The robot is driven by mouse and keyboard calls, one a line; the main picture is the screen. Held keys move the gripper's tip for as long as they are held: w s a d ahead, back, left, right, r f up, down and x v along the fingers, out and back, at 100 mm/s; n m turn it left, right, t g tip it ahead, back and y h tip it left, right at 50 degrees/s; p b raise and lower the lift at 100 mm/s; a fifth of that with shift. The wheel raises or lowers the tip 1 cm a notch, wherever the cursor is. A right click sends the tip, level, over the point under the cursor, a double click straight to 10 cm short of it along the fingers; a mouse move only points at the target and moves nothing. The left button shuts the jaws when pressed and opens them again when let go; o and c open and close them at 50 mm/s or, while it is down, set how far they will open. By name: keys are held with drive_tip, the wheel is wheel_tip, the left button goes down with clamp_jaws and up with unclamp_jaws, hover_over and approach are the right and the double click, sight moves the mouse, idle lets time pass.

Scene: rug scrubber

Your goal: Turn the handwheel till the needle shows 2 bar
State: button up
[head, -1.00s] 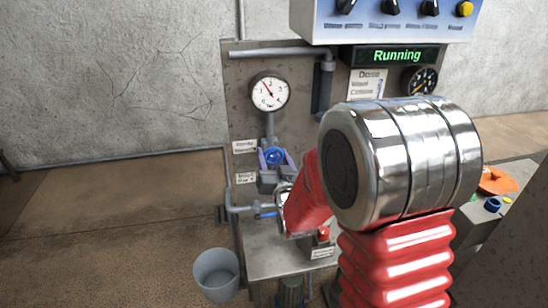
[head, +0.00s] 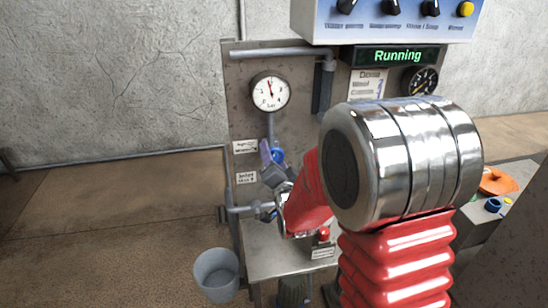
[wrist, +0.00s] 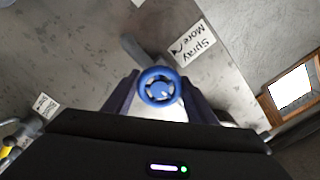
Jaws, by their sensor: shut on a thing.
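The blue handwheel (head: 278,155) is on the metal panel below the gauge, partly hidden by my gripper. It shows fully as a blue ring with spokes in the wrist view (wrist: 147,97). My gripper (wrist: 160,86) has its two purple fingers on either side of the wheel and is shut on it. In the head view my gripper (head: 271,154) is tilted and its wrist is partly behind my red arm. The round white gauge (head: 262,98) hangs above the wheel. Its red needle points nearly straight up, slightly left; its numbers are too small to read surely.
A "Spray More" label (wrist: 195,48) is beside the wheel. A lit "Running" display (head: 397,56) and a control box (head: 385,25) are above. A grey bucket (head: 217,274) stands at lower left. A red button (head: 323,235) sits on the ledge below.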

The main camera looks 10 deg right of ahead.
drive_tip(key=shift+d+f, duration=0.1)
drive_tip(key=o, duration=1.1)
drive_tip(key=shift+c, duration=0.2)
drive_tip(key=shift+s, duration=0.15)
